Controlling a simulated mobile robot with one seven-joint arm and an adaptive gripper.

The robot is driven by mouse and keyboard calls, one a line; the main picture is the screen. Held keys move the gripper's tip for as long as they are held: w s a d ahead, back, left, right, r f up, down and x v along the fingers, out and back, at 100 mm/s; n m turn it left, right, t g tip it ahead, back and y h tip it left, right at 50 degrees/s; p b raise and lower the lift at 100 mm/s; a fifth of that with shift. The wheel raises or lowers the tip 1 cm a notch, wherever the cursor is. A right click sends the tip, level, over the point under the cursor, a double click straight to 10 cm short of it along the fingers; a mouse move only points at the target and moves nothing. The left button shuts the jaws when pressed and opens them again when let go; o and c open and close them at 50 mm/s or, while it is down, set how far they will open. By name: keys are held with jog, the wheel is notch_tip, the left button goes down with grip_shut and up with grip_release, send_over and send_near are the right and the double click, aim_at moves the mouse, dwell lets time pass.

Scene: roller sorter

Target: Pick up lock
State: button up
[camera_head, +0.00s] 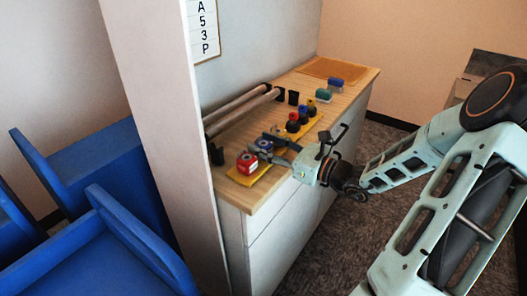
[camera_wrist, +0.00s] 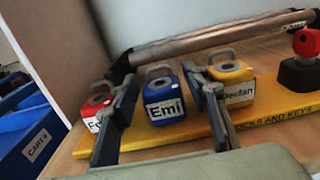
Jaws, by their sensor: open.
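A blue lock (camera_wrist: 164,98) labelled "Emi" stands upright on a yellow board (camera_wrist: 152,132) in the wrist view, with its grey shackle up. My gripper (camera_wrist: 160,80) is open, with one finger on each side of the blue lock. Whether the fingers touch it I cannot tell. A red lock (camera_wrist: 92,105) stands to the left, partly behind the left finger. A yellow lock (camera_wrist: 238,85), its label partly hidden, stands to the right behind the right finger. In the head view, the red lock (camera_head: 247,163) shows at the near end of the counter, beside my gripper (camera_head: 263,147).
Black-based items with red (camera_wrist: 306,42), blue and yellow tops stand farther along the board. A metal roller (camera_wrist: 200,43) lies behind the locks. Blue and green blocks (camera_head: 335,84) sit toward the counter's far end. Blue carts (camera_head: 110,170) stand left of the wall panel.

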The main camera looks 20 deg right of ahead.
jog(key=shift+w+a, duration=0.1)
jog(key=shift+w, duration=0.1)
jog(key=c, duration=1)
jog(key=shift+r, duration=0.1)
